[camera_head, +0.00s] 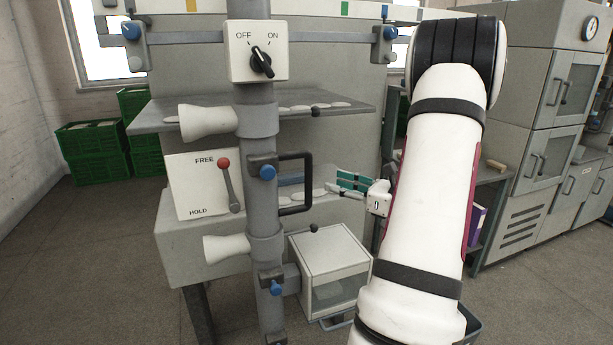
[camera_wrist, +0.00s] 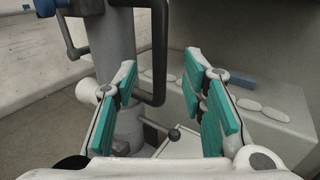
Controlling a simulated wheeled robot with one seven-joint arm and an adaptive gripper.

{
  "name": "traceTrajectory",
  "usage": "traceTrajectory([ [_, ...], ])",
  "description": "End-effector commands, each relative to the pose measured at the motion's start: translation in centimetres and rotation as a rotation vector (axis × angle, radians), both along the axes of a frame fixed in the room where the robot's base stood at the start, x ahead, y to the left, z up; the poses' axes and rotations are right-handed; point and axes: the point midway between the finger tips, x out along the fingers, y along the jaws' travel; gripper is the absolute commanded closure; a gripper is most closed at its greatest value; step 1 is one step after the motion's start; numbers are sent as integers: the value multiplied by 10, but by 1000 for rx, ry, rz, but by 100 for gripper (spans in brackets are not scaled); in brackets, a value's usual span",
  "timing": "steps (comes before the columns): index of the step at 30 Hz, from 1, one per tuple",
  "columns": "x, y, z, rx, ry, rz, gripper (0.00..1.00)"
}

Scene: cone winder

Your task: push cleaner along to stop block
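The cleaner seems to be the grey upright tube (camera_head: 258,130) with white funnel nozzles (camera_head: 207,122) and a black U-shaped handle (camera_head: 309,183). My gripper (camera_head: 342,183) is to the right of the handle, at about its height, with a gap between. In the wrist view my gripper (camera_wrist: 163,65) is open, its teal pads apart and empty. The handle (camera_wrist: 159,50) shows beyond the fingertips, between them. A grey block with a blue knob sits at each side of the upper rail, left (camera_head: 133,45) and right (camera_head: 384,46). They look like stop blocks; which one is meant I cannot tell.
An OFF/ON switch box (camera_head: 258,52) is on the tube. A FREE/HOLD lever panel (camera_head: 203,186) stands left of it. A grey shelf (camera_head: 170,113) lies behind, and a white box (camera_head: 330,268) below. Green crates (camera_head: 92,150) stand far left, cabinets (camera_head: 545,120) right.

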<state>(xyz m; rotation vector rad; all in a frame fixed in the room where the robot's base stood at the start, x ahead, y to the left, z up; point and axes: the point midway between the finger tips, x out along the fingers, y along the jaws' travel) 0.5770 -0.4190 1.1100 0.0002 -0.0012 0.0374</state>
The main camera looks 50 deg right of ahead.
Motion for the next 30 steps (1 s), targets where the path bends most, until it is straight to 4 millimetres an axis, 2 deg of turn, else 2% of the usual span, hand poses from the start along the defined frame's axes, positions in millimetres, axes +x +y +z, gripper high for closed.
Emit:
traceTrajectory([
  [9,63,4,0,0,0,5,62],
  [15,88,5,0,0,0,4,62],
  [21,98,5,0,0,1,2,62],
  [28,99,5,0,0,1,1,62],
  [29,99,5,0,0,1,1,64],
  [30,99,5,0,0,1,2,73],
])
